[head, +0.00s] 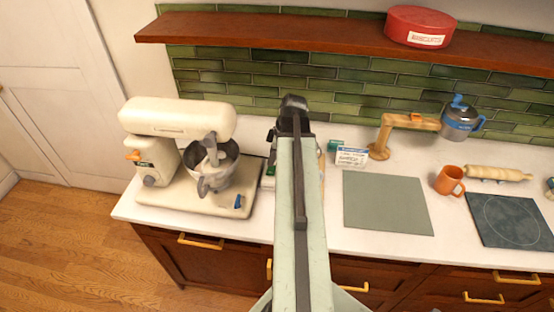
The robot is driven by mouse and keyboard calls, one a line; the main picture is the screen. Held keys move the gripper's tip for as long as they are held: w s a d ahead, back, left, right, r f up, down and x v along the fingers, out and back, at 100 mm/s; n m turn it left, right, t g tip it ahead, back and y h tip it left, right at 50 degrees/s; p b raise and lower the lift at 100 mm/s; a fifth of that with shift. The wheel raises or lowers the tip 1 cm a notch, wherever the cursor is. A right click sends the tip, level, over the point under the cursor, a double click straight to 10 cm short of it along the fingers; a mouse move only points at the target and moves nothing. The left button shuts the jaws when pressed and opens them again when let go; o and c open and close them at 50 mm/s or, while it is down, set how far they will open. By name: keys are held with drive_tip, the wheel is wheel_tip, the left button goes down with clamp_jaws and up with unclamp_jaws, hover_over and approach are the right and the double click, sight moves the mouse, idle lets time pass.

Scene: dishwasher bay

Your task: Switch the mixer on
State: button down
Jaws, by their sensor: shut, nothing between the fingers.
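The cream stand mixer (180,116) stands on the left part of the white counter, its head over a grey metal bowl (222,172). An orange lever (133,155) and a round grey knob (150,181) are on the left side of its body. A small blue part (238,201) is at the front right corner of its base. I cannot read the setting of these controls. My gripper (293,103) is at the far end of my arm, near the tiled wall, right of the mixer and apart from it. It is shut and empty; its fingertips are hard to make out.
My arm partly hides a dark and grey object (270,165) beside the mixer. Right are a labelled box (351,157), a wooden stand (380,145), a green mat (387,203), an orange mug (449,180), a blue-lidded jar (460,124) and a rolling pin (498,173). A shelf (300,35) runs above.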

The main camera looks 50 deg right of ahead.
sight(270, 173)
wheel_tip(270, 173, down, 4)
drive_tip(key=shift+s+a+r+b, duration=0.15)
drive_tip(key=shift+b, duration=0.9)
drive_tip(key=shift+r, duration=0.1)
drive_tip(key=shift+s+a+f+b, duration=0.1)
drive_tip(key=shift+a+f+b, duration=0.05)
drive_tip(key=shift+f+b, duration=0.4)
drive_tip(key=shift+r+p, duration=0.3)
drive_tip(key=shift+p, duration=0.05)
drive_tip(key=shift+w+d+r+p, duration=0.3)
drive_tip(key=shift+w+d, duration=0.15)
drive_tip(key=shift+d, duration=0.25)
drive_tip(key=shift+r, duration=0.1)
